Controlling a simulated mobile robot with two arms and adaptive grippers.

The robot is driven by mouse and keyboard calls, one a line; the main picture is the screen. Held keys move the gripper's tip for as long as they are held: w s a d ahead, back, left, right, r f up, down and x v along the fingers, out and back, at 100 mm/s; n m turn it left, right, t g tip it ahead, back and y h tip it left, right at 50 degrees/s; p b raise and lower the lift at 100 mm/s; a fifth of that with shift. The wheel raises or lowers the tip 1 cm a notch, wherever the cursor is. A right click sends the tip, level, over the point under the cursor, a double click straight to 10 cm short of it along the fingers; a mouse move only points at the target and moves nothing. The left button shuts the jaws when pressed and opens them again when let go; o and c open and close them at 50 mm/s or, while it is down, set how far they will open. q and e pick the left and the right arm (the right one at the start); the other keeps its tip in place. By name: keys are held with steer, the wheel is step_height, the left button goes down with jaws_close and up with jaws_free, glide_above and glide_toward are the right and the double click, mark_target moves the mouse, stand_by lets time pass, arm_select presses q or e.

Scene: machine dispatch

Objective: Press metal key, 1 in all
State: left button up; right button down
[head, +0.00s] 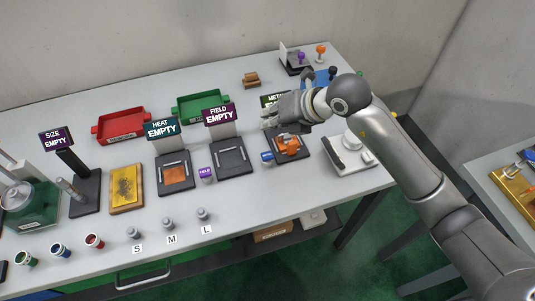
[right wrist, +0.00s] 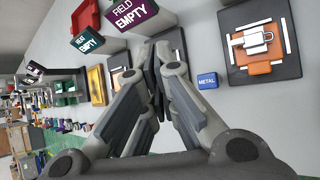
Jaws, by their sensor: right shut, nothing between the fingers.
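The metal key (head: 267,157) is a small blue block at the left front of the metal station. It also shows in the right wrist view (right wrist: 207,81), with the white word METAL on it. The metal station (head: 303,153) is a dark pad with an orange plate; a padlock-shaped item (right wrist: 258,42) lies on the plate. My right gripper (head: 270,118) is shut and empty, above the table behind the key and apart from it. Its fingers also show in the right wrist view (right wrist: 158,58), left of the key. My arm partly hides the METAL sign (head: 272,99). My left gripper is out of view.
To the left stand the field station (head: 232,158) with its purple key (head: 205,174), and the heat station (head: 174,176). Red (head: 122,125) and green (head: 200,105) trays lie behind. A white device (head: 350,155) stands right of the metal station. The table front is partly clear.

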mark_target(270, 152)
steer(key=shift+f+b, duration=2.8)
steer(key=shift+f, duration=1.45)
steer(key=shift+f+b, duration=0.35)
steer(key=shift+f, duration=0.05)
steer(key=shift+f+b, duration=0.5)
steer(key=shift+f, duration=0.15)
steer(key=shift+r, duration=0.1)
steer(key=shift+r+p, duration=0.7)
steer(key=shift+r, duration=0.3)
step_height(270, 152, up, 5)
steer(key=p, duration=0.3)
